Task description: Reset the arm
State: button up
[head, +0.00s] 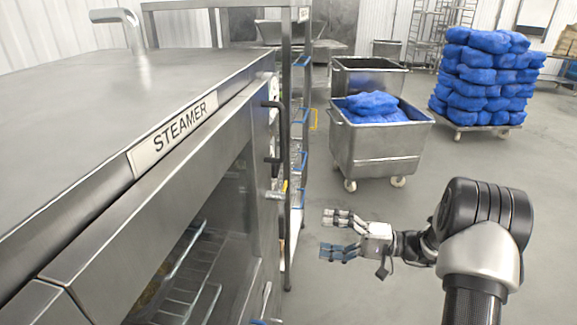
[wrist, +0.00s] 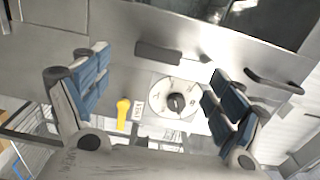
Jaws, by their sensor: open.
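My gripper (head: 331,233) is open and empty in the head view, to the right of the steamer (head: 118,140) and apart from it. Its fingers point left, toward the steamer's front. In the wrist view my gripper (wrist: 150,95) shows its two blue-padded fingers spread wide. Between them, beyond the fingertips, I see a round dial (wrist: 174,98) on a metal panel and a yellow handle (wrist: 123,113). Nothing is held between the fingers.
A metal rack (head: 297,130) stands beyond the steamer. A wheeled steel tub (head: 375,148) with blue bags (head: 371,103) is behind the arm. A pallet of stacked blue bags (head: 487,78) is at the back right. The floor (head: 360,290) around my arm is clear.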

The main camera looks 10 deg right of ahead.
jog(key=s+a+r+n+g+h, duration=0.25)
jog(key=s+a+r+h, duration=0.2)
jog(key=s, duration=0.35)
jog(key=s+a+r+n+g+h, duration=0.1)
jog(key=s+a+r+g+h, duration=0.25)
jog(key=s+a, duration=0.3)
jog(key=s+d+r+t+h, duration=0.1)
jog(key=s+d+t+h, duration=0.1)
jog(key=s, duration=0.5)
jog(key=s+d+r+t+h, duration=0.1)
jog(key=s+d+t+h, duration=0.1)
jog(key=s+d+h, duration=0.2)
jog(key=s+h, duration=0.3)
jog(key=s, duration=0.1)
jog(key=shift+d+t, duration=0.3)
jog(key=shift+d, duration=0.05)
jog(key=shift+r, duration=0.1)
jog(key=shift+c, duration=0.6)
